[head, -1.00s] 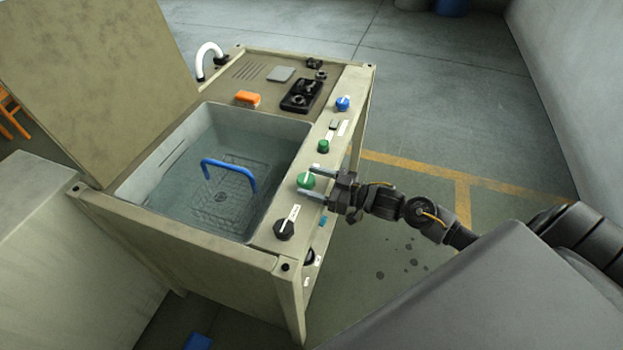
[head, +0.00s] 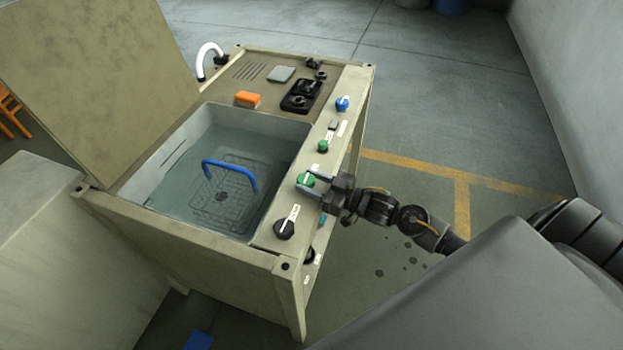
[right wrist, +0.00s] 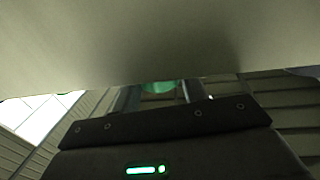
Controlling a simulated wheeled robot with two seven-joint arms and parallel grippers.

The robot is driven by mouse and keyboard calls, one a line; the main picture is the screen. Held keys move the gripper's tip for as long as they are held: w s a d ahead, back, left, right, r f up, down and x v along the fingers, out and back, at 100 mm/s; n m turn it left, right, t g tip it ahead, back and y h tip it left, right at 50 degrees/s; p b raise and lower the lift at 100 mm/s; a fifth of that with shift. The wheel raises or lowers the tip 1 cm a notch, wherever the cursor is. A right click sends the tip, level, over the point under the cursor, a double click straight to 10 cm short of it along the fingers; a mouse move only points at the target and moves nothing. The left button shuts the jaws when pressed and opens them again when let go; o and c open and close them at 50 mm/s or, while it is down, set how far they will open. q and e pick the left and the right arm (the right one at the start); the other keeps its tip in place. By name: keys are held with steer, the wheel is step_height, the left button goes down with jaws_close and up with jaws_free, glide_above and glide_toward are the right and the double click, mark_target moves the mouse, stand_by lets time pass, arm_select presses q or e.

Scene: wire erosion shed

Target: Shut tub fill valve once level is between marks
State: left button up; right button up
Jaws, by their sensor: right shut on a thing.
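The tub (head: 278,125) is set in a beige cabinet and holds clear water. A wire basket (head: 215,205) with a blue handle (head: 232,164) stands in the water. I cannot read any level marks at this distance. A green knob (head: 306,179) sits on the cabinet's right-hand strip; I cannot tell from its label whether it is the fill valve. My right gripper (head: 313,188) is shut on this green knob. In the right wrist view the green knob (right wrist: 160,87) shows between the two fingers, partly hidden. My left gripper is not in view.
A black knob (head: 284,229) is close in front of the gripper on the same strip. A smaller green knob (head: 323,146) and a blue knob (head: 342,104) are farther back. An orange block (head: 247,98) lies behind the tub. The raised lid (head: 95,80) stands at left.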

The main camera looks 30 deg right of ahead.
steer(key=shift+r, duration=0.15)
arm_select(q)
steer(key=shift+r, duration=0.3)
arm_select(e)
steer(key=o, duration=1)
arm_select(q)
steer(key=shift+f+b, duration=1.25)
arm_select(e)
steer(key=v, duration=1.1)
steer(key=shift+a, duration=0.2)
